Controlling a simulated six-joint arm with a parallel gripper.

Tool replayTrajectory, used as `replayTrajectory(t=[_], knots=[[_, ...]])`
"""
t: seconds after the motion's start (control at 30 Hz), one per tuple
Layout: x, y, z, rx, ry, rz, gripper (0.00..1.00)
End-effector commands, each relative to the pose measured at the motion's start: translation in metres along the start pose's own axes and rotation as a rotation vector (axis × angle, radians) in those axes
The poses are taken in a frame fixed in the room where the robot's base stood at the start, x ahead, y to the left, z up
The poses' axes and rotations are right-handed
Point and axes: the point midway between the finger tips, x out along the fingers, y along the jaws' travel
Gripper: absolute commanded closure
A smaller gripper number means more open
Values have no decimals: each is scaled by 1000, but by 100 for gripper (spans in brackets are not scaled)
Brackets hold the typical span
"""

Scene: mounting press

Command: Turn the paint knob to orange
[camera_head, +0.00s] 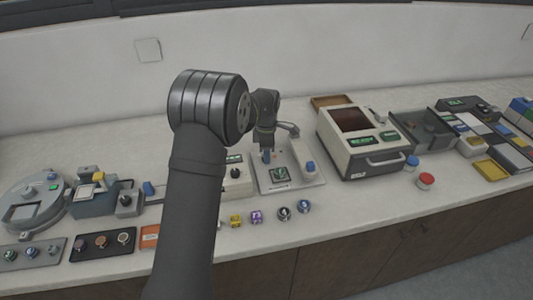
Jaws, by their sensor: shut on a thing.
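My gripper (266,148) points down over the back left of a light grey station plate (316,184). It is shut on a small blue knob (266,157), which I take to be the paint knob. Tiny coloured marks, one orange-looking, show near the knob. They are too small to tell which one the knob points at. The jaws hide the knob's upper part. In front of the knob, a small dark square with a green face (279,175) sits on the same plate.
A blue-tipped lever (309,167) stands at the plate's right. A large cream machine (345,150) is further right. My arm hides part of the counter's left middle.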

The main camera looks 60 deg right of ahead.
Motion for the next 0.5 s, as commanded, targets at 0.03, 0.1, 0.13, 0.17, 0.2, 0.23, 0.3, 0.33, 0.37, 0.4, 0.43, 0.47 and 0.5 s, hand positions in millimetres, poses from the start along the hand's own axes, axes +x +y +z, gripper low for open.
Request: replayTrajectory(t=[0.03, 0.1, 0.13, 0.17, 0.2, 0.23, 0.3, 0.33, 0.37, 0.4, 0.43, 0.47, 0.5], knots=[[0, 0, 0, 9, 0, -1, 96], [0, 0, 0, 29, 0, -1, 96], [0, 0, 0, 40, 0, -1, 96], [0, 0, 0, 53, 0, -1, 96], [0, 0, 0, 73, 0, -1, 96], [-1, 0, 0, 91, 0, -1, 96], [-1, 0, 0, 136, 0, -1, 96], [-1, 0, 0, 159, 0, -1, 96], [-1, 0, 0, 183, 0, -1, 96], [-1, 0, 0, 216, 0, -1, 96], [-1, 0, 0, 242, 0, -1, 96], [-1, 0, 0, 270, 0, -1, 96], [-1, 0, 0, 307, 0, -1, 96]])
